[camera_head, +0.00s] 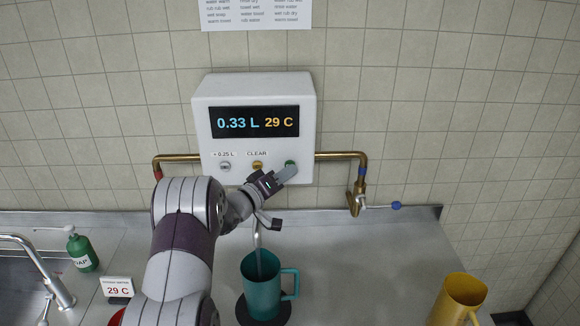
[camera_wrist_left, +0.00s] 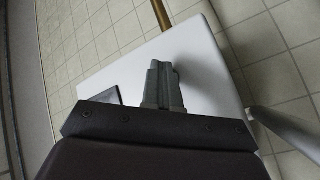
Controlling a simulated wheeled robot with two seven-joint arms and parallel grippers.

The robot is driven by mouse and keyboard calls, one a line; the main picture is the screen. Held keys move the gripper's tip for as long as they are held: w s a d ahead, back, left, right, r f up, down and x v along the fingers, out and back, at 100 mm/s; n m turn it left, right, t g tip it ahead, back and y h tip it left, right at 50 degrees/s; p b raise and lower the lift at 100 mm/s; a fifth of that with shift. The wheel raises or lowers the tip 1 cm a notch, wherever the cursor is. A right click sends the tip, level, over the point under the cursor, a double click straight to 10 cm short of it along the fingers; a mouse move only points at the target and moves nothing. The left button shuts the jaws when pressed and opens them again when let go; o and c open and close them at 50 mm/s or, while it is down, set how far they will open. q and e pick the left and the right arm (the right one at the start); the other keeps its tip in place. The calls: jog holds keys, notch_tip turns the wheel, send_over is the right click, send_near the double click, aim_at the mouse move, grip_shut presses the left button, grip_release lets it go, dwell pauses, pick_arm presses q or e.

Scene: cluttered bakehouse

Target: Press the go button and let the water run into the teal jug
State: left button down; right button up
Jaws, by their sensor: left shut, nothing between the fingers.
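The white water dispenser (camera_head: 205,125) hangs on the wall, and its display (camera_head: 254,122) reads 0.33 L and 29 C. The green button (camera_head: 290,162) is at the right of its lower row. My left gripper (camera_head: 289,171) is shut and empty, its fingertips at the green button and partly covering it; I cannot tell whether they press it. In the left wrist view the shut fingers (camera_wrist_left: 163,84) lie against the white casing (camera_wrist_left: 205,65). The teal jug (camera_head: 262,297) stands upright below the spout (camera_head: 257,237). A thin pale streak reaches into its mouth. My right gripper is not seen.
The teal jug stands on a dark round pad (camera_head: 241,313). A yellow jug (camera_head: 460,300) stands at front right. A brass pipe with a blue-tipped lever (camera_head: 396,205) is right of the dispenser. At left are a green soap bottle (camera_head: 83,254), a temperature sign (camera_head: 117,287) and a sink tap (camera_head: 50,280).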

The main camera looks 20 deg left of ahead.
pick_arm(q)
jog(key=shift+s+d, duration=0.3)
jog(key=shift+s, duration=0.35)
jog(key=s, duration=0.1)
jog(key=s+d, duration=0.1)
jog(key=s, duration=0.1)
jog(key=s+d+p, duration=0.1)
jog(key=shift+s, duration=0.25)
jog(key=shift+f, duration=0.1)
dwell(0.6)
